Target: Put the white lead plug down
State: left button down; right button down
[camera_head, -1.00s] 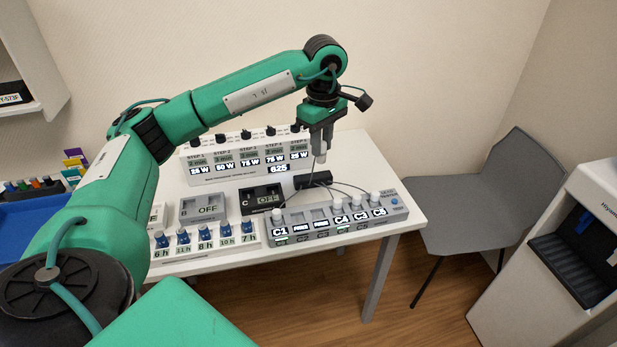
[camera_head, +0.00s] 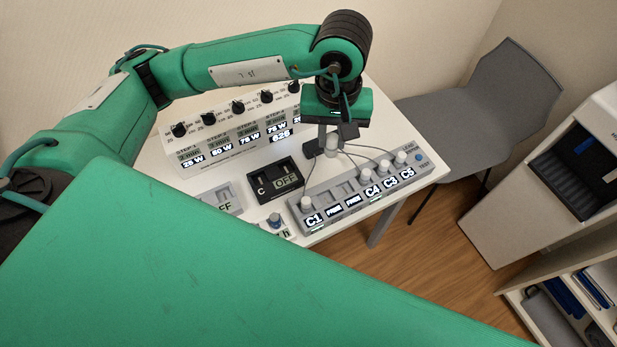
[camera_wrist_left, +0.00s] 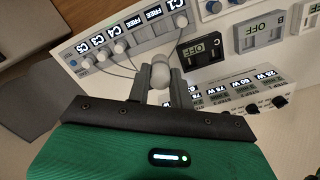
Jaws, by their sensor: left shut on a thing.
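My left gripper (camera_head: 330,143) points down over the table behind the grey lead panel (camera_head: 335,214). It is shut on a white lead plug (camera_head: 331,142). The left wrist view shows the plug's rounded white end (camera_wrist_left: 160,73) between the two grey fingers (camera_wrist_left: 161,88). The panel's labels read C1, FREE, FREE, C4, C3 and C5. White plugs stand at C1 (camera_head: 306,204), C4 (camera_head: 366,176), C3 and C5; the two FREE places look empty. Whether the held plug touches anything below is unclear. My right gripper is not in view.
A black unit C marked OFF (camera_head: 275,180) stands left of the panel. A white step panel with black knobs (camera_head: 235,135) is behind it. A grey chair (camera_head: 480,95) stands beyond the table's right end.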

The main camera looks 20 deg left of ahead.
pick_arm(q)
jog(key=shift+s+d+f, duration=0.1)
jog(key=shift+s, duration=0.1)
notch_tip(320, 180, down, 20)
jog(key=p, duration=0.5)
jog(key=shift+d+r, duration=0.1)
jog(key=shift+r, duration=0.15)
jog(key=shift+f, duration=0.1)
jog(key=shift+f, duration=0.15)
jog(key=c, duration=1.3)
grip_release()
jog(key=shift+o, duration=0.2)
